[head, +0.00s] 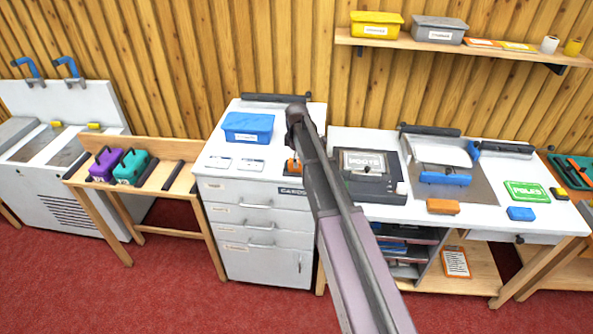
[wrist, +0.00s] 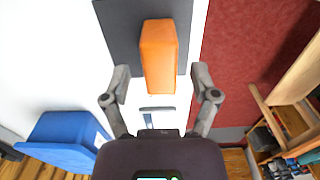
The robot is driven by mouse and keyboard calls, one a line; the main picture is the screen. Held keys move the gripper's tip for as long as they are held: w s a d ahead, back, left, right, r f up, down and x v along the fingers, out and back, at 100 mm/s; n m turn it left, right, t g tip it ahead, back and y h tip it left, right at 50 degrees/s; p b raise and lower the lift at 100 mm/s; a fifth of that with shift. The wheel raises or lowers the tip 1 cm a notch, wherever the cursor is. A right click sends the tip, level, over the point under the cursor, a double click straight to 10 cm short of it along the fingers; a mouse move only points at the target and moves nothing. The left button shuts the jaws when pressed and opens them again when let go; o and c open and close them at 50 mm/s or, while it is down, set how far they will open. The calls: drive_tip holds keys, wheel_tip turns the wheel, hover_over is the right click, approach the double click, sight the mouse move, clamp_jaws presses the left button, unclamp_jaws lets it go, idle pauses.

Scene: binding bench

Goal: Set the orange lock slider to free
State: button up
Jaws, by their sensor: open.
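The orange lock slider (wrist: 158,55) is a long orange block on a dark plate (wrist: 118,25) in the wrist view. In the head view a small part of the slider (head: 291,167) shows on the white cabinet top, left of my arm, which partly covers it. My gripper (wrist: 160,76) is open, with one finger on each side of the slider's near end and a gap on both sides. Nothing is held. I cannot tell the height of the fingertips over the plate. No marking for free can be read.
A blue box (head: 247,126) and pale cards (head: 219,163) sit left of the slider on the cabinet top (head: 220,147). The blue box (wrist: 62,140) is also in the wrist view. A dark machine (head: 370,177) stands on the bench to the right.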

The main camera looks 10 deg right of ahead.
drive_tip(key=shift+f+b, duration=1.3)
drive_tip(key=shift+f, duration=0.3)
drive_tip(key=shift+s, duration=0.1)
clamp_jaws()
